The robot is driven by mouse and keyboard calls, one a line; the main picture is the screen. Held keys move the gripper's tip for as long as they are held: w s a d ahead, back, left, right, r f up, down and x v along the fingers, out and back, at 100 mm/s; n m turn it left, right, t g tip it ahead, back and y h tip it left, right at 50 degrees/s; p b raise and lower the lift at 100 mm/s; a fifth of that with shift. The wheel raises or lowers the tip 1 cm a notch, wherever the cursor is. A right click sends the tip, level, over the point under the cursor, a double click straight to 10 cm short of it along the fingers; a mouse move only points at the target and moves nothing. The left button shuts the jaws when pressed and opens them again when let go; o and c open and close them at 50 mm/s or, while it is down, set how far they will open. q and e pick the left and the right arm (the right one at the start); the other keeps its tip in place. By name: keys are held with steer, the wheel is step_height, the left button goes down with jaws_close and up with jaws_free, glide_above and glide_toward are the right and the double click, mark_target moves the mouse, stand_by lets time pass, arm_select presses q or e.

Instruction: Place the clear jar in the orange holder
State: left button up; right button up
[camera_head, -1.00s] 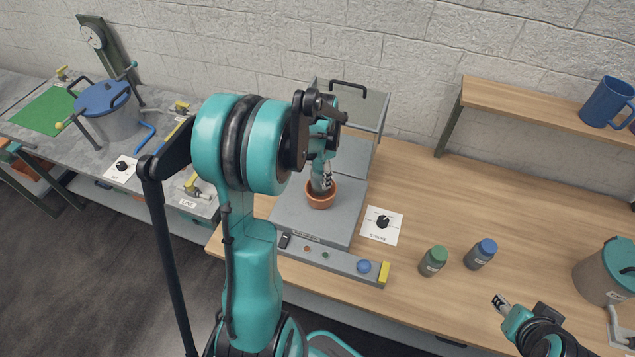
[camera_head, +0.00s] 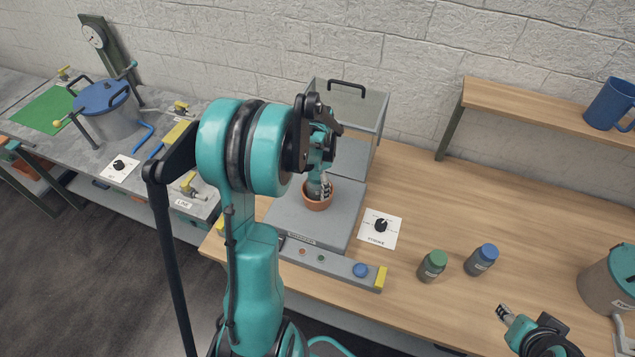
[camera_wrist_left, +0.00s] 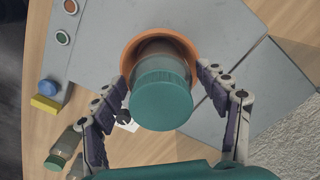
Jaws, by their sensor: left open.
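The clear jar (camera_wrist_left: 163,66) with its green lid (camera_wrist_left: 161,101) stands inside the orange holder (camera_wrist_left: 130,56), seen from above in the left wrist view. The holder's rim shows around the jar's far side. In the head view the orange holder (camera_head: 317,203) sits on the grey plate; my left gripper (camera_head: 323,187) is over it and mostly hides the jar. In the left wrist view my left gripper (camera_wrist_left: 163,80) is open, with one finger on each side of the jar and gaps visible. My right gripper (camera_head: 502,312) is low at the right, empty; its opening is unclear.
The plate belongs to a grey machine (camera_head: 349,235) with a clear raised cover (camera_head: 365,107) behind. A green-lidded bottle (camera_head: 432,266) and a blue-lidded bottle (camera_head: 481,260) stand to the right. A large pot (camera_head: 607,282) is at the right edge.

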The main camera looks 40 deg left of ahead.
arm_select(q)
steer(key=shift+r, duration=0.15)
step_height(320, 180, up, 11)
steer(key=shift+r+p, duration=0.15)
steer(key=shift+p, duration=0.9)
steer(key=shift+d+r, duration=0.1)
steer(key=shift+r, duration=0.2)
steer(key=s+d+r+n+t, duration=0.1)
steer(key=s+d+t, duration=0.1)
steer(key=d, duration=0.5)
steer(key=s+d+r+n+t, duration=0.1)
steer(key=s+d+n+t, duration=0.1)
steer(key=s+d, duration=0.3)
steer(key=s+d+r+n+t, duration=0.1)
steer(key=s+d+n+t, duration=0.1)
steer(key=d, duration=0.6)
steer(key=shift+s+d+r+t, duration=0.3)
steer(key=shift+s+t, duration=0.3)
steer(key=shift+s, duration=0.2)
steer(key=shift+f, duration=0.1)
